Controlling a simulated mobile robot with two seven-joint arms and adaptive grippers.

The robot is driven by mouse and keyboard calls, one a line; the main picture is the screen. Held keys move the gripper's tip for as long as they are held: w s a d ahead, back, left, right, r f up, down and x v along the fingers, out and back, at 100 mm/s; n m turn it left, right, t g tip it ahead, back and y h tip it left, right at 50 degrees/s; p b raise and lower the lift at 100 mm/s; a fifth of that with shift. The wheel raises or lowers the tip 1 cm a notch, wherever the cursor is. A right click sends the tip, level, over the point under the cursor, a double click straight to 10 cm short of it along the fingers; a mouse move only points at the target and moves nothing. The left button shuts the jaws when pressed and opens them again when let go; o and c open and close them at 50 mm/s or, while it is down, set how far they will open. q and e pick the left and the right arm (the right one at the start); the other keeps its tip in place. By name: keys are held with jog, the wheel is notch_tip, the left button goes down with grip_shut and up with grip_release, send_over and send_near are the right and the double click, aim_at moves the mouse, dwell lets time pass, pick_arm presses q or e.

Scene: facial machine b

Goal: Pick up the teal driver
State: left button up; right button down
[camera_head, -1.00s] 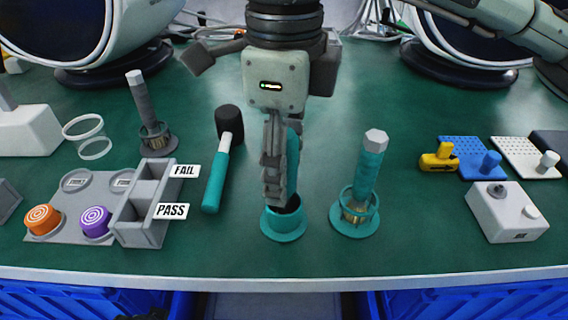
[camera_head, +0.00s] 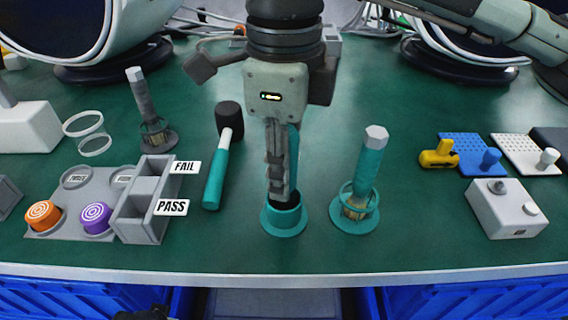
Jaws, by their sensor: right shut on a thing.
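A slim teal driver (camera_head: 294,148) stands upright in a round teal holder (camera_head: 285,222) at the middle front of the table in the head view. My right gripper (camera_head: 279,190) reaches down from above and is shut on the driver. The gripper's fingers hide most of the driver, and its lower end is hidden inside the holder. The fingertips are just above the holder's dark opening. My left gripper is not in view.
A teal tool with a grey hexagonal end (camera_head: 369,165) stands in another teal holder close on the right. A black-headed mallet with a teal handle (camera_head: 214,180) lies on the left. A grey sorting box (camera_head: 140,228) and a white button box (camera_head: 506,212) stand further out.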

jog(key=shift+r, duration=0.1)
notch_tip(320, 180, up, 4)
jog(key=shift+f, duration=0.15)
pick_arm(q)
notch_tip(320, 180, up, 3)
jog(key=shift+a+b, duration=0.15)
jog(key=shift+b, duration=0.5)
pick_arm(e)
jog(key=s+a+r, duration=0.5)
jog(key=a+r, duration=0.2)
jog(key=a, duration=0.3)
jog(key=shift+s+a, duration=0.2)
jog(key=shift+a, duration=0.05)
jog(key=shift+r, duration=0.1)
jog(key=c, duration=1.7)
grip_release()
jog(key=shift+c, duration=0.2)
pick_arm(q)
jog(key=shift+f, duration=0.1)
pick_arm(e)
grip_shut()
